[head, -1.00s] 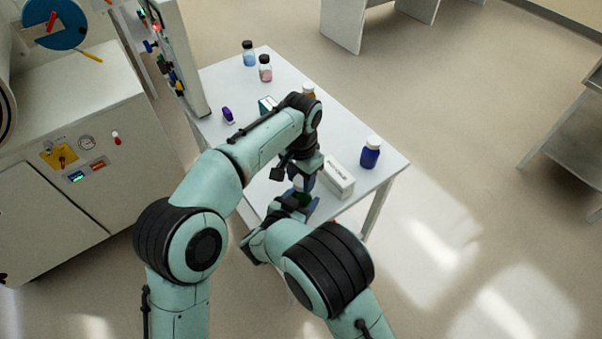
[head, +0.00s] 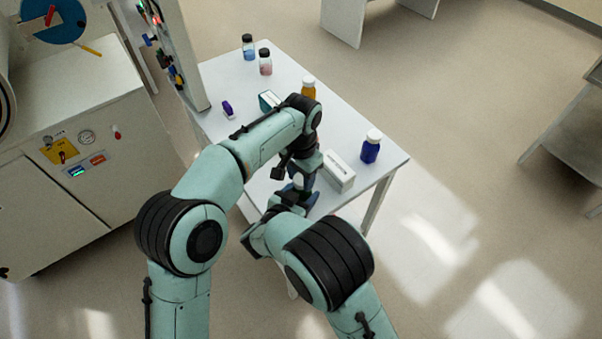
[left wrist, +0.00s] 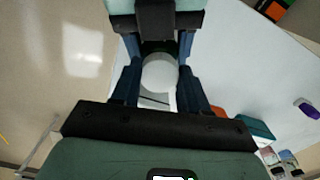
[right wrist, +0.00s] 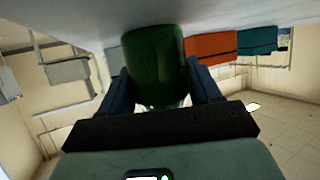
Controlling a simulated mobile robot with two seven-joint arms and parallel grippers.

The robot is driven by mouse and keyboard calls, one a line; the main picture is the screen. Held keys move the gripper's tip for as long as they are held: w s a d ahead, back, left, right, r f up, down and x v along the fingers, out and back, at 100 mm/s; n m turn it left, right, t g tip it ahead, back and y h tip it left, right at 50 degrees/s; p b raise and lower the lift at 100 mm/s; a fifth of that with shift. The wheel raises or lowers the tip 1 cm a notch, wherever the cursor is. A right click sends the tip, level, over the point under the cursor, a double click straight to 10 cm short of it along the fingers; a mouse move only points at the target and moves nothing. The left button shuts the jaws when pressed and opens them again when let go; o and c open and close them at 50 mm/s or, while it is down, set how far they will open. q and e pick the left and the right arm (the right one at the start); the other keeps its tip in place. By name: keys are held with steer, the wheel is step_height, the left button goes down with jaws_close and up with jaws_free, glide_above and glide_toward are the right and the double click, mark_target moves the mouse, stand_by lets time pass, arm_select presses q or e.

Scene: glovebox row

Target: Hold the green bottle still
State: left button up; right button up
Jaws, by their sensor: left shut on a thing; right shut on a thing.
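The green bottle (right wrist: 158,62) fills the middle of the right wrist view, between the two fingers of my right gripper (right wrist: 163,92). A round white cap (left wrist: 158,74) shows in the left wrist view, between the fingers of my left gripper (left wrist: 158,84). In the head view my left gripper (head: 299,184) reaches down from above at the near part of the table, and my right gripper (head: 293,200) is just below it. Both are shut there. My arms and grippers hide most of the bottle in the head view.
On the white table (head: 235,82), a white box (head: 339,172) and a blue bottle (head: 371,148) stand right of my grippers. An amber bottle (head: 308,88), a teal box (head: 268,101), a purple item (head: 227,109) and two small bottles stand farther back.

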arm_select(q)
steer(key=shift+f, duration=0.5)
stand_by(0.3)
steer(key=m, duration=0.5)
steer(key=shift+a, duration=0.1)
steer(key=m, duration=0.4)
steer(key=shift+w+m, duration=0.1)
steer(key=shift+m, duration=0.3)
steer(key=m, duration=0.4)
steer(key=shift+w+m, duration=0.1)
steer(key=shift+m, duration=0.2)
steer(key=m, duration=0.6)
steer(key=shift+f+m, duration=0.1)
steer(key=shift+m, duration=0.3)
steer(key=m, duration=0.6)
steer(key=shift+d+m, duration=0.2)
steer(key=shift+m, duration=0.2)
steer(key=m, duration=0.6)
steer(key=shift+d, duration=0.1)
